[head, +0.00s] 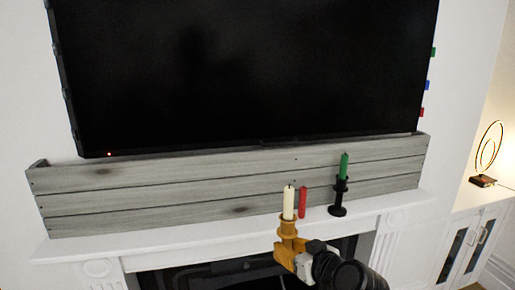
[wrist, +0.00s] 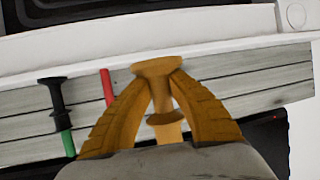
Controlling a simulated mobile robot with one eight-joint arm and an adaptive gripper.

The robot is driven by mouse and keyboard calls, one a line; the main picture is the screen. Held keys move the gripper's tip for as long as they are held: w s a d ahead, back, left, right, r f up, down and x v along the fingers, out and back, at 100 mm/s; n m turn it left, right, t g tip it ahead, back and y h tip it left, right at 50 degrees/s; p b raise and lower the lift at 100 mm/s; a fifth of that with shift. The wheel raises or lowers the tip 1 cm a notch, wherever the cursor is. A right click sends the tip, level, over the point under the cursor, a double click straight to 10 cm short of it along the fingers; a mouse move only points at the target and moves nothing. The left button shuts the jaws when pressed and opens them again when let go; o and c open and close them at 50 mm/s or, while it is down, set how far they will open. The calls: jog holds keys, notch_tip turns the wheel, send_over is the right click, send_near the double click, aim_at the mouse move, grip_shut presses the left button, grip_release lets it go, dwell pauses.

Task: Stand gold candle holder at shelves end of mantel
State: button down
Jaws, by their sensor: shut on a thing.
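The gold candle holder (head: 288,228) carries a white candle (head: 288,202) and looks about upright. My gripper (head: 288,247) has its orange fingers shut on it; in the wrist view, the holder (wrist: 156,68) sits between the fingertips. A black holder (head: 338,206) with a green candle (head: 344,165) stands on the mantel to the right. A red candle (head: 302,202) stands close behind the gold holder.
A grey plank box (head: 150,192) runs along the back of the mantel, below the black television (head: 250,75). The mantel left of the gold holder is clear, and its right end past the black holder is bare. A lamp (head: 485,180) stands on a white cabinet (head: 470,201) at right.

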jog(key=d+f+m+h+b, duration=0.1)
jog(key=d+f+b, duration=0.3)
jog(key=d, duration=0.7)
notch_tip(320, 180, down, 2)
jog(key=shift+w+d+f+m+t+h, duration=0.2)
jog(key=shift+w+d+m+t+h, duration=0.1)
jog(key=shift+t, duration=0.1)
jog(key=shift+a+r, duration=0.1)
jog(key=shift+r, duration=0.05)
